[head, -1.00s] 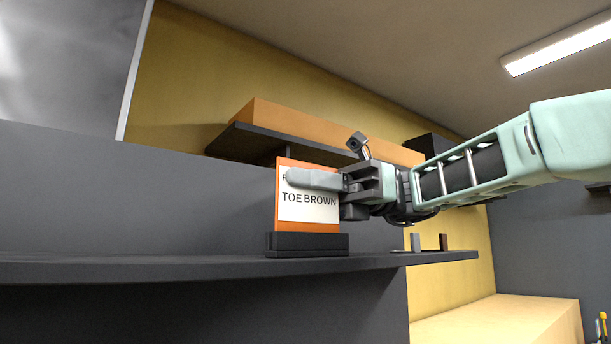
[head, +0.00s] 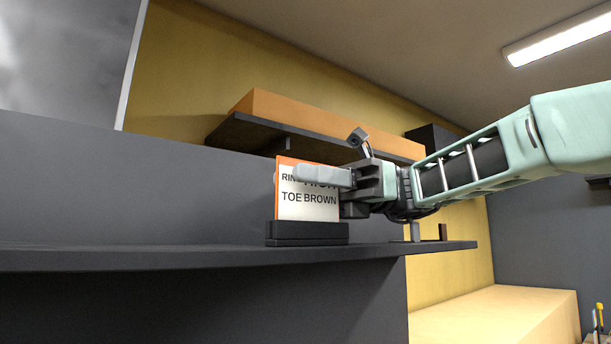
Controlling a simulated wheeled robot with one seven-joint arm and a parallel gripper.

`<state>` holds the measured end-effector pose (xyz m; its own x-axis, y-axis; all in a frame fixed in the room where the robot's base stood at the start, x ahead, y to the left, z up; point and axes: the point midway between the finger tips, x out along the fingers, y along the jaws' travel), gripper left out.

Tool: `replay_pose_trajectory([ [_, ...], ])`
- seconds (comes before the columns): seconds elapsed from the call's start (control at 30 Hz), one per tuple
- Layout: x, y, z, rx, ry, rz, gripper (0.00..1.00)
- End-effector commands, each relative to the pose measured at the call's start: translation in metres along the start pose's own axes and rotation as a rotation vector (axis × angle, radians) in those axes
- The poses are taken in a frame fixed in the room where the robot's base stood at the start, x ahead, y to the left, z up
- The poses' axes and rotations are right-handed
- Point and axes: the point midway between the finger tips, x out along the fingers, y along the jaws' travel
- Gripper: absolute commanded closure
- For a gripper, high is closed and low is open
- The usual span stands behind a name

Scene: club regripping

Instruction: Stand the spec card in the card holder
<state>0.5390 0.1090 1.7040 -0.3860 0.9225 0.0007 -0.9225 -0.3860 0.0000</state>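The spec card (head: 308,208) is white with an orange edge and dark lettering that includes "TOE BROWN". It stands upright in the dark card holder (head: 306,239) on the shelf, with its lower edge hidden inside the holder. My gripper (head: 312,175) comes in from the right at the card's upper part. Its near finger lies across the front of the card, covers part of the upper lettering and looks spread away from the face.
The holder stands near the front edge of a dark shelf (head: 150,258). A small bracket-like stand (head: 428,236) is on the shelf to the right. An orange box (head: 300,117) lies on a higher shelf behind my gripper.

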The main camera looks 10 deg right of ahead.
Motion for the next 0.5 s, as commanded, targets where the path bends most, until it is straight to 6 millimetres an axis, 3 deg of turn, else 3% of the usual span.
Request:
replay_pose_trajectory([
  [0.27,-0.008,-0.001,-0.001,0.000,-0.001,-0.002,0.72],
  [0.5,-0.054,-0.001,-0.004,-0.001,0.000,-0.004,0.72],
])
